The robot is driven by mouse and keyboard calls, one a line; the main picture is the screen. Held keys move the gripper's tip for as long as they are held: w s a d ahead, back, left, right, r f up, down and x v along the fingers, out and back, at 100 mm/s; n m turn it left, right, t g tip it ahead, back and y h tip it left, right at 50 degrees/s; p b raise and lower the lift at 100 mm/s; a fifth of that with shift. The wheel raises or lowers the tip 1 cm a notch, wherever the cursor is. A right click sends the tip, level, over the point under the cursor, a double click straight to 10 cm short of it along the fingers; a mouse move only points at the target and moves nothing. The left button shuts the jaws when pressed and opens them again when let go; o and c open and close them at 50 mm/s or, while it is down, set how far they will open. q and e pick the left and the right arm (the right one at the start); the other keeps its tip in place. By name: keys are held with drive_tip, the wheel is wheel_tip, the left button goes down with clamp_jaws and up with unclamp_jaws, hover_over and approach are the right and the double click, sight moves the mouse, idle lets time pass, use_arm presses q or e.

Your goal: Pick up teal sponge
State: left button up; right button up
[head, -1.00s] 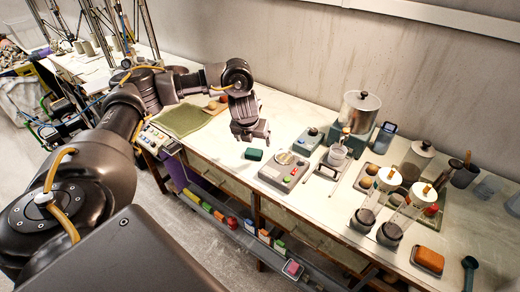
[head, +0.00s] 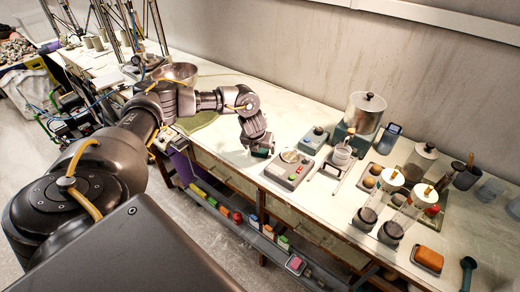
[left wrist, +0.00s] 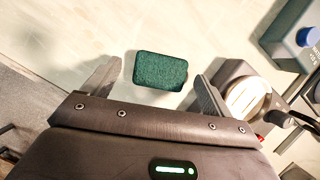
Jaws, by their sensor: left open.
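The teal sponge (left wrist: 160,71) lies flat on the pale worktop in the left wrist view, a dark green-teal rounded block. My left gripper (left wrist: 154,88) is open, with one finger on each side of the sponge and gaps showing on both sides. In the head view my left gripper (head: 258,145) is low over the worktop and the sponge (head: 261,154) shows partly below its fingers. I cannot tell whether the fingertips touch the worktop. My right gripper is not in view.
A grey device with a round top (head: 289,169) stands just right of the gripper. A small teal box (head: 314,140) is behind it. An orange sponge (head: 429,257) lies at the right end. The worktop's front edge is close, with a rail of coloured items (head: 237,217) below.

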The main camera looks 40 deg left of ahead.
use_arm(q)
drive_tip(key=shift+w+a+f, duration=0.1)
drive_tip(key=shift+w+f, duration=0.15)
drive_tip(key=shift+f, duration=0.25)
drive_tip(key=shift+s, duration=0.1)
drive_tip(key=shift+c, duration=0.8)
drive_tip(key=c, duration=1)
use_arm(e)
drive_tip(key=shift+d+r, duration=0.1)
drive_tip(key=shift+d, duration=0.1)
use_arm(q)
drive_tip(key=shift+r, duration=0.1)
drive_tip(key=shift+r, duration=0.5)
drive_tip(key=shift+s+a+r+b, duration=0.7)
drive_tip(key=shift+s+a+r, duration=0.85)
drive_tip(key=shift+s+r, duration=0.3)
drive_tip(key=shift+s+a+r+b, duration=0.65)
drive_tip(key=shift+s+a+r, duration=0.9)
drive_tip(key=shift+r, duration=0.55)
drive_tip(key=shift+s+a+r+b, duration=0.7)
drive_tip(key=shift+s+a+r, duration=0.8)
drive_tip(key=shift+s+r, duration=0.4)
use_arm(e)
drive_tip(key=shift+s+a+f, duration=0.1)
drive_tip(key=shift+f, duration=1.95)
